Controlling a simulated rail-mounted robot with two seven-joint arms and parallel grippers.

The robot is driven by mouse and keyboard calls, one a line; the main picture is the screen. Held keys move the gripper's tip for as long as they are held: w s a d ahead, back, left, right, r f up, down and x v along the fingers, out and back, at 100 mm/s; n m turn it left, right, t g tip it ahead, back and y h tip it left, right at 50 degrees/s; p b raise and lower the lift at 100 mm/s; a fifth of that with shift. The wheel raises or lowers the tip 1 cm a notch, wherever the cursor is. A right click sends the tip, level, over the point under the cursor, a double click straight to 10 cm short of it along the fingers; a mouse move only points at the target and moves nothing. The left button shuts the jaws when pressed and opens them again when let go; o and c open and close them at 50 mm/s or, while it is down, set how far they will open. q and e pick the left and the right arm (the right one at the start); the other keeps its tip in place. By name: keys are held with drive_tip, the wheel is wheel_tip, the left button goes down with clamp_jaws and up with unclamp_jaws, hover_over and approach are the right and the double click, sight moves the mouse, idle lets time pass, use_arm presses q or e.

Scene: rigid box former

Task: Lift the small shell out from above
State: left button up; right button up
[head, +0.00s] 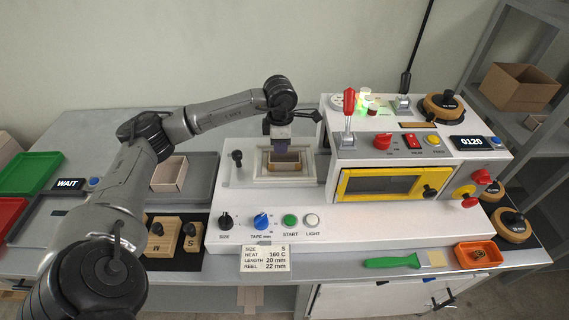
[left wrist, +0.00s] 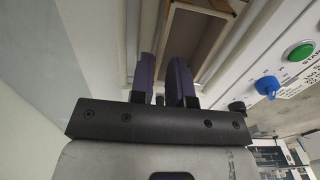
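The small shell (head: 283,167), an open brown cardboard box, sits in the pale well (head: 262,180) of the white machine. My left gripper (head: 281,150) points down over the back of the shell with purple fingers. In the left wrist view the fingers (left wrist: 164,75) stand a little apart, with a narrow gap between them. The shell's brown wall and inside (left wrist: 203,32) show beyond their tips. I see nothing clearly held; whether the tips touch the shell wall is hard to tell. My right gripper is not in view.
A yellow-framed window (head: 383,185) and a red-knobbed lever (head: 349,102) stand close to the right of the well. Another open box (head: 169,173) is on the grey tray at left. Knobs and buttons line the machine's front, including the green one (head: 290,221).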

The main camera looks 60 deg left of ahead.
use_arm(q)
wheel_tip(320, 180, down, 3)
drive_tip(key=shift+r, duration=0.1)
clamp_jaws()
idle(0.3)
